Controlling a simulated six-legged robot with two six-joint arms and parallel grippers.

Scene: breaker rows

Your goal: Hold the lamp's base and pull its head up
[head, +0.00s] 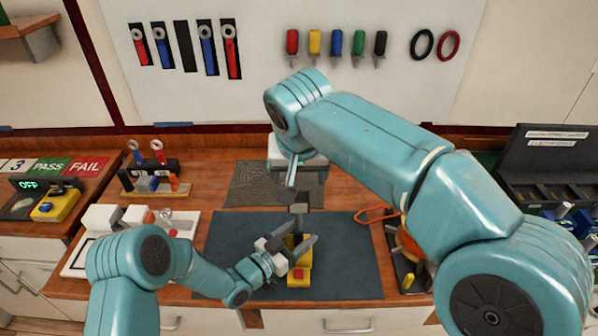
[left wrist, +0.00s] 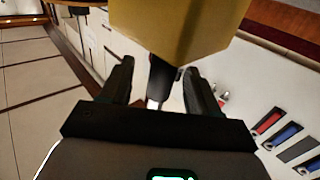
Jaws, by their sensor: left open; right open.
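The lamp stands upright on the dark mat, with a yellow base (head: 299,275) bearing a red button and a dark upper part (head: 298,203) above it. My left gripper (head: 292,238) is open at the upper part of the yellow base. One finger shows on each side, and I cannot tell whether they touch it. In the left wrist view a yellow body (left wrist: 180,25) fills the top, just beyond the open fingers (left wrist: 158,85). My right gripper (head: 292,172) points down above the lamp, open. Its tips are close to the dark upper part, and contact is unclear.
The dark mat (head: 345,265) has free room right of the lamp. An orange clamp-like tool (head: 376,214) lies at its right edge. A small rack (head: 153,178) stands at the back left, and an open black case (head: 550,165) at the right. Tools hang on the back wall.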

